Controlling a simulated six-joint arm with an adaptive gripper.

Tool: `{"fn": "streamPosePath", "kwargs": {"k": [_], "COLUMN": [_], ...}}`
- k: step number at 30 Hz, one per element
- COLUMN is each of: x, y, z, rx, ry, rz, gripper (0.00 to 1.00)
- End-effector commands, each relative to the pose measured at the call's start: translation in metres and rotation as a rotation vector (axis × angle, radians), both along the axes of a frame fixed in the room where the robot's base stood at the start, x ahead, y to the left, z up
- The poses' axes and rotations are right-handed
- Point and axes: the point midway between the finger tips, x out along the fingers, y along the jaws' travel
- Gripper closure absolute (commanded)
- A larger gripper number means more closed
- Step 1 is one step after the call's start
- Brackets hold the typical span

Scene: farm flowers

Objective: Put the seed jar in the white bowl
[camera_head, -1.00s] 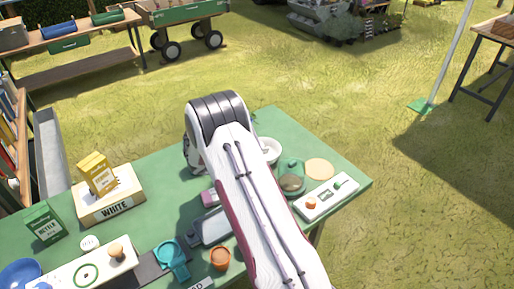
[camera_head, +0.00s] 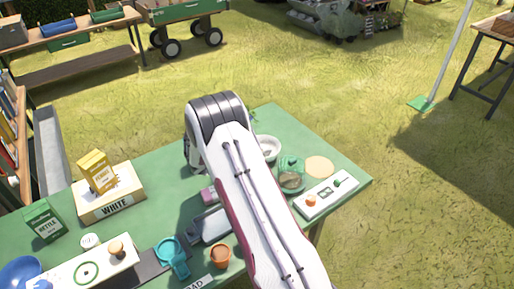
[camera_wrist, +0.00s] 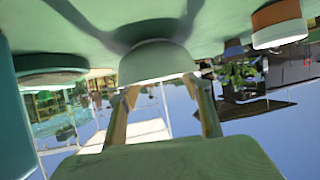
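The white bowl (camera_head: 269,147) stands on the green table, partly hidden behind my arm. A pale bowl-like shape (camera_wrist: 157,64), seemingly this bowl, hangs upside down in the tilted wrist view, just beyond my fingertips. My gripper (camera_wrist: 163,88) has its two fingers apart, with only background visible between them; it is hidden behind my arm in the head view. A greenish glass container (camera_head: 291,173) stands right of the bowl. I cannot tell whether it is the seed jar, and no other thing is clearly that jar.
A beige disc (camera_head: 319,168) and a white tray (camera_head: 322,202) with small items lie at the table's right. A terracotta pot (camera_head: 220,256), teal watering can (camera_head: 172,256), white-labelled box (camera_head: 112,199) and green packet (camera_head: 44,222) stand front and left. Table space behind the box is clear.

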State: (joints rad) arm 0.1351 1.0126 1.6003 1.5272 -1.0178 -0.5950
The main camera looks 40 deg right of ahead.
Motion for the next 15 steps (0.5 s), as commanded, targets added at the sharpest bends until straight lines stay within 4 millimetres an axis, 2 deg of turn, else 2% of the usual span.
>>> {"fn": "streamPosePath", "kwargs": {"k": [8,13,15], "x": [0.000,0.001,0.000], "y": [0.000,0.000,0.007], "z": [0.003,0.013,0.016], "rx": [0.000,-0.001,0.000], "ry": [0.000,-0.002,0.000], "rz": [0.001,0.001,0.003], "gripper": [0.51,0.51,0.51]}}
